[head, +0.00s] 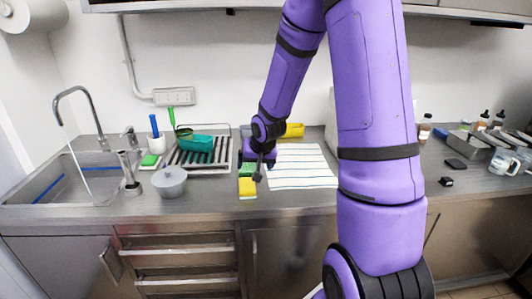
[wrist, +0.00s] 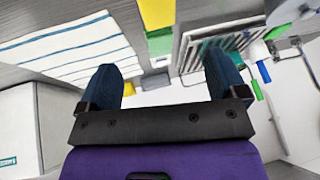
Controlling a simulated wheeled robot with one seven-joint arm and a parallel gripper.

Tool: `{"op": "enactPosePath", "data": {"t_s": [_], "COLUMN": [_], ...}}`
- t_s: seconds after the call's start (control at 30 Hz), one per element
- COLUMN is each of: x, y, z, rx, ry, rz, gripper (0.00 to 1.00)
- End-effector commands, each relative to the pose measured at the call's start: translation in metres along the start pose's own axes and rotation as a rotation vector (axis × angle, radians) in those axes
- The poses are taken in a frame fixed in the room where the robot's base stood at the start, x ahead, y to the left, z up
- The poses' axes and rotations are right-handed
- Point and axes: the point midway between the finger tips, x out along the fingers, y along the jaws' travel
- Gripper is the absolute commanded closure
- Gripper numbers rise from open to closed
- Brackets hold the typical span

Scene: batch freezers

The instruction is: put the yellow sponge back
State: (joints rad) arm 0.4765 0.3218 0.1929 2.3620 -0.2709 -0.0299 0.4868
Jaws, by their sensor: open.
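A yellow sponge (head: 247,188) lies on the steel counter near its front, left of the striped cloth. It also shows at the top edge of the wrist view (wrist: 157,13), partly cut off. A green piece (head: 246,171) lies just behind it, and shows in the wrist view (wrist: 160,42). My gripper (head: 258,172) hangs over the counter near these pieces and partly covers them in the head view. In the wrist view its two dark blue fingers (wrist: 163,74) are wide apart with nothing between them. Whether it touches the counter I cannot tell.
A striped cloth (head: 300,168) lies to the right. Another yellow object (head: 293,130) stands near the wall. A white box (wrist: 18,130) is nearby.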

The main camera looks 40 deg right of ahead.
Motion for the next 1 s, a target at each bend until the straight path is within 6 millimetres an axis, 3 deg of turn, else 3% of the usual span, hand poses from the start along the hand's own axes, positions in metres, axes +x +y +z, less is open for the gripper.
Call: {"op": "enactPosePath", "data": {"t_s": [0.27, 0.47, 0.7, 1.0], "x": [-0.092, -0.161, -0.237, -0.316], "y": [-0.027, -0.042, -0.05, -0.047], "z": [0.004, 0.023, 0.06, 0.121], "rx": [-0.131, -0.217, -0.309, -0.425], "ry": [0.014, 0.011, 0.001, -0.023], "rz": [0.05, 0.067, 0.054, -0.011], "gripper": [0.09, 0.09, 0.09, 0.09]}}
